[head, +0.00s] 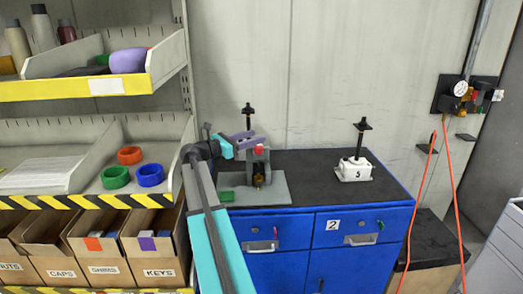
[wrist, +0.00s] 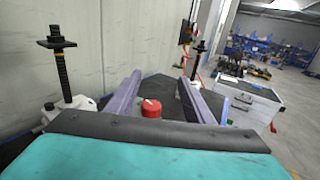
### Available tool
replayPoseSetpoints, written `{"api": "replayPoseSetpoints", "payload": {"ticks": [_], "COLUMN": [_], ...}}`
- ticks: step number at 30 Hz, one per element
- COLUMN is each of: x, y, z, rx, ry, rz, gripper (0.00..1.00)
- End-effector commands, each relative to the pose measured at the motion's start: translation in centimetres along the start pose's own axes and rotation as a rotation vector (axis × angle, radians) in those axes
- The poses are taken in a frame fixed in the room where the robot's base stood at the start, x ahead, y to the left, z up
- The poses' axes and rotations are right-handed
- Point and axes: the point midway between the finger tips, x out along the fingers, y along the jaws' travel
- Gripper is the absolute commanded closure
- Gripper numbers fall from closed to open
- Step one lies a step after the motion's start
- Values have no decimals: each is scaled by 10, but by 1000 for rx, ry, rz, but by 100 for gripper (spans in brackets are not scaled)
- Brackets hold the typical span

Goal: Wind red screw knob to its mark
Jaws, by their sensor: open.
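The red screw knob (head: 259,149) tops a grey upright holder on a grey plate (head: 275,187) on the blue cabinet. In the wrist view the knob (wrist: 151,110) shows a pale line on its top. My gripper (head: 252,140) is open, with purple fingers beside the knob in the head view. In the wrist view my gripper (wrist: 160,77) has one finger on each side of the knob, with gaps and no visible contact. I cannot tell the fingers' exact height against the knob. The knob's target mark cannot be made out.
A white-based screw jack marked 5 (head: 355,171) stands right on the dark cabinet top (head: 310,165). Another black screw (head: 249,116) rises behind my gripper. Shelving with coloured rings (head: 130,155) stands left. An orange hose (head: 458,190) hangs at right.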

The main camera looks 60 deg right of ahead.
Motion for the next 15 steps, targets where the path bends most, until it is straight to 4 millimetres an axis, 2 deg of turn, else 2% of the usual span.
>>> {"api": "replayPoseSetpoints", "payload": {"ticks": [15], "x": [-1], "y": [1], "z": [-54], "rx": [0], "ry": [0], "rz": [2], "gripper": [53]}}
